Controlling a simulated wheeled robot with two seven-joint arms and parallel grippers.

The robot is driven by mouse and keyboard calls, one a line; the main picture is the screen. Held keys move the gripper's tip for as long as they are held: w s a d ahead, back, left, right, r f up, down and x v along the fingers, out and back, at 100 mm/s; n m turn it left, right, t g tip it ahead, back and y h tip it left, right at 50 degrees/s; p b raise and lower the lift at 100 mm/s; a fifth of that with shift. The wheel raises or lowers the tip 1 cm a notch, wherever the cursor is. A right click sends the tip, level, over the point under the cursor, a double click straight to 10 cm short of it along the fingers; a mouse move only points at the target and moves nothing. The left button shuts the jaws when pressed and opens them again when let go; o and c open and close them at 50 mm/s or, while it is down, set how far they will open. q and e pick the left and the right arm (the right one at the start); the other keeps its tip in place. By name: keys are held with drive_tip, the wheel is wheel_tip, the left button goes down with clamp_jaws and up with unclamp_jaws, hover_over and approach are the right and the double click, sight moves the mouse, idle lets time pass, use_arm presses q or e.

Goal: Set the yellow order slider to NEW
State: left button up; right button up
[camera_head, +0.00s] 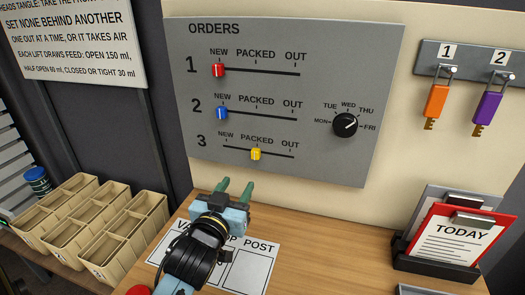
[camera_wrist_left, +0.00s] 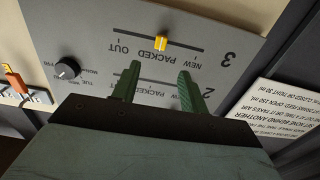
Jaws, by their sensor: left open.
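The yellow slider (camera_head: 256,154) is on row 3 of the grey ORDERS board (camera_head: 330,90). It stands at the PACKED mark, midway along its slot, with NEW to its left and OUT to its right. In the left wrist view the board looks upside down, and the yellow slider (camera_wrist_left: 161,42) shows beyond my fingertips. My left gripper (camera_head: 234,186) is open and empty, its two green fingers below row 3 and a little left of the slider, not touching it. It also shows in the wrist view (camera_wrist_left: 158,72). My right gripper is not in view.
The red slider (camera_head: 218,70) and blue slider (camera_head: 221,113) sit at NEW above. A dial (camera_head: 345,125) is to the right on the board. Key tags (camera_head: 436,100) hang farther right. A TODAY clipboard (camera_head: 455,240) stands on the wooden counter (camera_head: 340,250); beige bins (camera_head: 125,240) are at left.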

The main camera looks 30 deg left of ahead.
use_arm(q)
approach(255, 156)
drive_tip(key=x, duration=0.7)
drive_tip(key=shift+w+a, duration=0.15)
drive_tip(key=shift+w, duration=0.5)
drive_tip(key=shift+a+r, duration=0.1)
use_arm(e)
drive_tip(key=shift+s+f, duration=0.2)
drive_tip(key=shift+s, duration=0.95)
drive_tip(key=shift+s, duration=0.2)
use_arm(q)
clamp_jaws()
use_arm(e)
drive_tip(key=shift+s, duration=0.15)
